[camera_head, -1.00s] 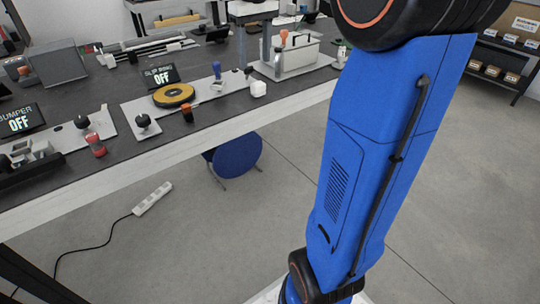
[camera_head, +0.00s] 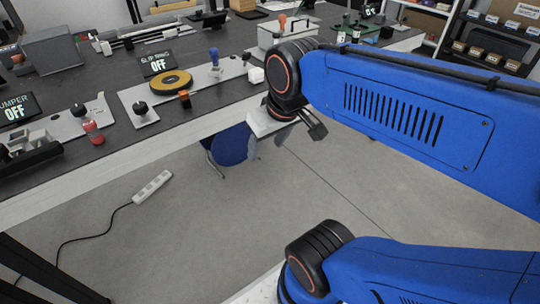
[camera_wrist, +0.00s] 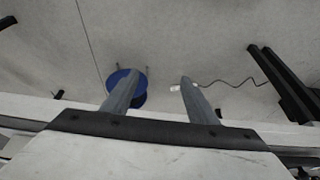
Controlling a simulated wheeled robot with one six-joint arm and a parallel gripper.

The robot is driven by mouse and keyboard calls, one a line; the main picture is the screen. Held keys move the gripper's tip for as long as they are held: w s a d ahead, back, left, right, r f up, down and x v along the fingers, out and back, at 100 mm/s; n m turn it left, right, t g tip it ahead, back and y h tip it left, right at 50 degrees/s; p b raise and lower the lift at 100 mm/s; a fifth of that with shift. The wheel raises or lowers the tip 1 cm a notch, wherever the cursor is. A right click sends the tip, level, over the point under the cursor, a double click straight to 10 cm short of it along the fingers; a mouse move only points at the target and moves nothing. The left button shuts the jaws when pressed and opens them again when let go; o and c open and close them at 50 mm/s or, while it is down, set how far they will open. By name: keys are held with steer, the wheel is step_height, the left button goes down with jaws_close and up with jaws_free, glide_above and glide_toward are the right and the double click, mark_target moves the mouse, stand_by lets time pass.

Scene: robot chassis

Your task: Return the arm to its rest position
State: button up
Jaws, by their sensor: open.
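My blue arm (camera_head: 400,105) is folded, with its upper link stretching in from the right and the wrist bent down at the table's front edge. My gripper (camera_head: 266,150) hangs below the wrist in front of that edge, its grey fingers pointing down. In the wrist view my gripper (camera_wrist: 160,77) shows two fingers spread apart with nothing between them but floor. The fingers touch no object that I can see.
The long table (camera_head: 110,150) carries a slip ring (camera_head: 171,83), a small red-capped item (camera_head: 93,131) and several stations. A blue stool (camera_head: 232,146) stands partly under it. A white power strip (camera_head: 152,186) lies on the floor. The floor in front is otherwise clear.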

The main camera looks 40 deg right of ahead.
steer(key=shift+s+a+f, duration=0.25)
steer(key=shift+s+f, duration=0.7)
steer(key=shift+f, duration=0.2)
